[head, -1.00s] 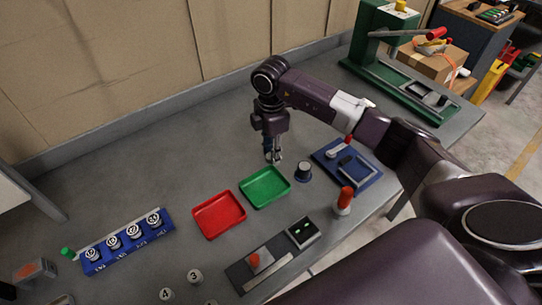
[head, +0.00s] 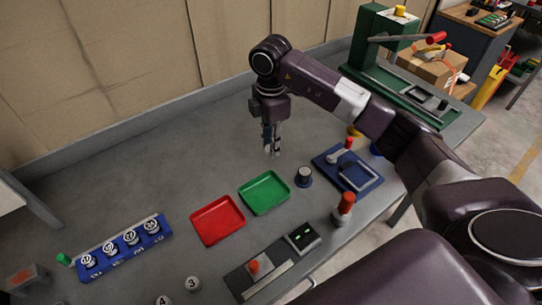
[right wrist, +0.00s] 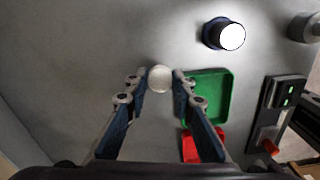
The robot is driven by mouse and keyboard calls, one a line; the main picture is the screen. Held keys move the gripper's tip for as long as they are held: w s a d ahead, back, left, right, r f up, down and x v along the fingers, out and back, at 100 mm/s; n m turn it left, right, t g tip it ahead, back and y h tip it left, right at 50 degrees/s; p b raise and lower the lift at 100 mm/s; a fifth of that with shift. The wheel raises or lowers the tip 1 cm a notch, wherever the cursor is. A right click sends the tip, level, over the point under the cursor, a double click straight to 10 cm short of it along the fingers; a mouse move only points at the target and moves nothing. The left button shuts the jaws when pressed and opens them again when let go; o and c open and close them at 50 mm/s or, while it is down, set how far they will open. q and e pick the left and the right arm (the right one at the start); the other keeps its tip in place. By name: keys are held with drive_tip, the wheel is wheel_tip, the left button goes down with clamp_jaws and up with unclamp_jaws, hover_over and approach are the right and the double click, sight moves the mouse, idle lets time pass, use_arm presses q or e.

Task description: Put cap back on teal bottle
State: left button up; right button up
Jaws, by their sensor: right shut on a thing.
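My right gripper (head: 271,150) hangs above the grey bench, behind the green tray. In the right wrist view its fingers (right wrist: 160,86) are shut on a small pale round piece, which looks like a cap (right wrist: 160,79). No clearly teal bottle can be picked out. A short dark-blue round piece with a pale top (head: 303,176) stands on the bench right of the green tray; it also shows in the right wrist view (right wrist: 224,35), apart from the gripper. My left gripper is not in view.
A green tray (head: 287,186) and red tray (head: 240,207) lie in front of the gripper. A blue fixture (head: 372,184), red-topped post (head: 343,214) and green press (head: 364,48) stand right. A blue rack (head: 165,229) is left. The bench behind the trays is clear.

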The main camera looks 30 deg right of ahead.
wheel_tip(320, 180, up, 14)
drive_tip(key=shift+r, duration=0.25)
idle(0.4)
drive_tip(key=s+a+f+m, duration=0.4)
drive_tip(key=s+m, duration=0.4)
drive_tip(key=s, duration=0.1)
drive_tip(key=s+a+f+m, duration=0.4)
drive_tip(key=s+m, duration=0.5)
drive_tip(key=shift+f+m, duration=0.3)
idle(0.5)
